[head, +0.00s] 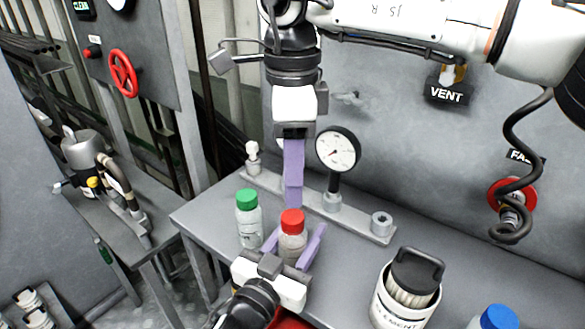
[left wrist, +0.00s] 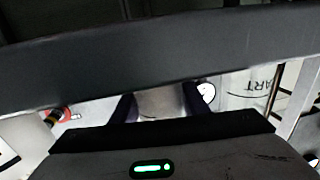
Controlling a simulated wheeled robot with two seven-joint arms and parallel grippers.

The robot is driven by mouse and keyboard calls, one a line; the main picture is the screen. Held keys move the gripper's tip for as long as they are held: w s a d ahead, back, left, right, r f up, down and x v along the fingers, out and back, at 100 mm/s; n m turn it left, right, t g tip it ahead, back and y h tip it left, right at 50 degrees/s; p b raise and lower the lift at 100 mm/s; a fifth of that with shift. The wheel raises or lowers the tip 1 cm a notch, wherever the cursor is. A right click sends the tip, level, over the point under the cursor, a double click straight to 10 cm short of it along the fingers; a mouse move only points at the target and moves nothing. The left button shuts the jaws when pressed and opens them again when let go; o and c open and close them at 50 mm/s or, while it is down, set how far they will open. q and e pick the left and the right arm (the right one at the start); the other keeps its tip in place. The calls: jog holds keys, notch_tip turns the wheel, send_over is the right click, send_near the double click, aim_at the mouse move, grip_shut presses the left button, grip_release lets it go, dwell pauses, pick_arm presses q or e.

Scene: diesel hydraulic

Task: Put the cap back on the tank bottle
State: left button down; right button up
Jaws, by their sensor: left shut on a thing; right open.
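A clear bottle (head: 291,245) with a red cap (head: 292,221) on its top stands upright at the front of the grey bench. My left gripper (head: 307,241) is shut on this bottle, with its purple fingers at the bottle's sides. The bottle's pale body (left wrist: 160,103) shows between the dark fingers in the left wrist view. My right gripper (head: 293,203) points straight down, open, with its fingertips just above or behind the red cap. I cannot tell whether they touch the cap, or whether it is screwed down.
A green-capped bottle (head: 248,222) stands close left. Behind are a dial gauge (head: 337,150) on a post and a metal rail (head: 355,221). A white element canister (head: 406,290) and a blue cap (head: 499,318) are at the right. Bench is clear between gripper and canister.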

aim_at(293, 216)
jog(key=n, duration=0.4)
jog(key=shift+r, duration=0.15)
jog(key=n, duration=0.6)
jog(key=shift+r, duration=0.15)
jog(key=shift+f, duration=4)
